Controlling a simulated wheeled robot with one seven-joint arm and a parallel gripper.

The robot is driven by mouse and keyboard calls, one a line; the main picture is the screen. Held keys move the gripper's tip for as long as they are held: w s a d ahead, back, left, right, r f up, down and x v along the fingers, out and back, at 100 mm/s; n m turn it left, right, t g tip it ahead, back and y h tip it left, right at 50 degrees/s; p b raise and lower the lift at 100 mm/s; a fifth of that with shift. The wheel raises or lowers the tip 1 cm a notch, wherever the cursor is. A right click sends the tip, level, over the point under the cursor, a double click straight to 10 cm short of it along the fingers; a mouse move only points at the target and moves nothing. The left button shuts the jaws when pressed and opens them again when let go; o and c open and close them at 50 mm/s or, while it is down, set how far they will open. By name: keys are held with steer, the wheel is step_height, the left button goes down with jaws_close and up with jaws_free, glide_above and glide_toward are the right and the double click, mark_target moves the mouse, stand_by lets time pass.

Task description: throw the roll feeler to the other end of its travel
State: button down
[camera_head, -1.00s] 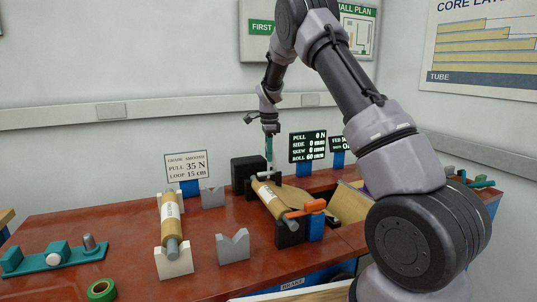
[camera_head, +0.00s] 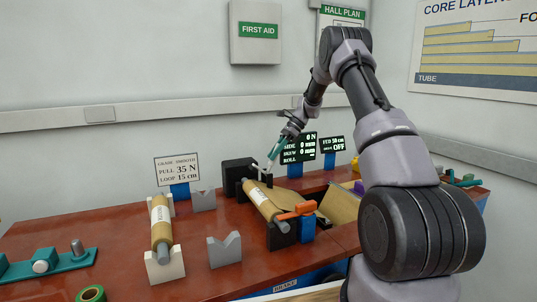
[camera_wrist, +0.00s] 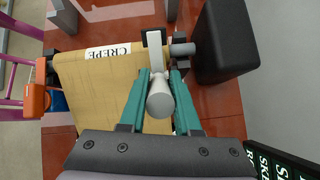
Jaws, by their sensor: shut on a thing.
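The roll feeler is a white lever with a pale rounded knob (camera_wrist: 160,98), standing at the end of a tan crepe roll (camera_wrist: 95,88). In the wrist view my gripper (camera_wrist: 158,78) has its two teal fingers on either side of the knob, shut on it. In the head view my gripper (camera_head: 271,158) reaches down from the upper right to the far end of the same roll (camera_head: 262,203). The feeler shows there only as a small white piece (camera_head: 264,172) below the fingertips. Its pivot is not clear.
A black block (camera_head: 238,174) stands close beside the feeler. Display panels (camera_head: 299,149) stand behind to the right. An orange handle (camera_head: 299,211) crosses the roll's near end. Another roll (camera_head: 161,222) rests on white supports at left.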

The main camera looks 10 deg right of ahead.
steer(key=shift+w+d+f+g+y, duration=0.15)
steer(key=shift+d+f+y, duration=0.5)
steer(key=shift+y, duration=0.5)
steer(key=shift+w+d+f+g+y, duration=0.1)
steer(key=shift+d+f+g+y, duration=0.1)
steer(key=shift+d+f+y, duration=0.55)
steer(key=shift+w+d+f+g+y, duration=0.25)
steer(key=shift+d+y, duration=0.5)
steer(key=shift+y, duration=0.75)
steer(key=shift+s+f, duration=0.1)
steer(key=c, duration=0.6)
jaws_free()
steer(key=v, duration=1.1)
steer(key=shift+f, duration=0.1)
steer(key=shift+a, duration=0.1)
